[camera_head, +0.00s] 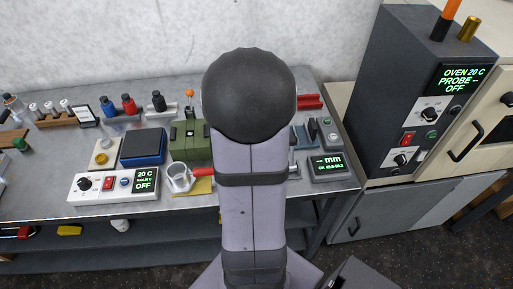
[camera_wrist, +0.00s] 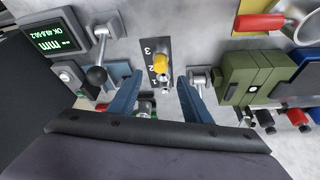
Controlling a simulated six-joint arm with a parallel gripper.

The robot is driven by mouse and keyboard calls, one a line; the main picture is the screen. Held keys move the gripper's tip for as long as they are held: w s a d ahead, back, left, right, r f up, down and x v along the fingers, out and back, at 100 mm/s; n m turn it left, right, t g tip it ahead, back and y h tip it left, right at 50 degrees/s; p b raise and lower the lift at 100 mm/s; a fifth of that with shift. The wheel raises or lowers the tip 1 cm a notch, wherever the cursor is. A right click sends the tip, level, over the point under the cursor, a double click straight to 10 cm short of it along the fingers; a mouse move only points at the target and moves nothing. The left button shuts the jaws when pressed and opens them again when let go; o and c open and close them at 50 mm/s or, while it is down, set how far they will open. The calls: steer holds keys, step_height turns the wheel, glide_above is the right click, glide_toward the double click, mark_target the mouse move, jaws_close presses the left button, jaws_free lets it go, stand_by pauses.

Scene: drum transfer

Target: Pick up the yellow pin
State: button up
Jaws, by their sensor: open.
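The yellow pin (camera_wrist: 160,63) shows in the wrist view, with a yellow top and a metal lower part. It is at a grey plate (camera_wrist: 149,46) marked with the numbers 3, 2 and 1, nearest the 2. My gripper (camera_wrist: 159,76) is open, with one blue finger on each side of the picture's middle. The pin shows between and a little beyond the fingertips, with clear gaps on both sides. I cannot tell how far the tips are from it in depth. In the head view my arm hides the pin and the gripper.
A display box marked mm (camera_wrist: 58,38) and a black-knobbed lever (camera_wrist: 97,75) are left in the wrist view. A green block (camera_wrist: 252,76) and a red-handled metal cup (camera_wrist: 294,18) are right. In the head view, a dark oven controller (camera_head: 418,90) stands right of the bench.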

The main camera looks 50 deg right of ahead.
steer(key=shift+x, duration=0.95)
steer(key=shift+f+p, duration=0.15)
steer(key=shift+p, duration=0.15)
steer(key=shift+x, duration=2.5)
steer(key=shift+c, duration=0.4)
jaws_close()
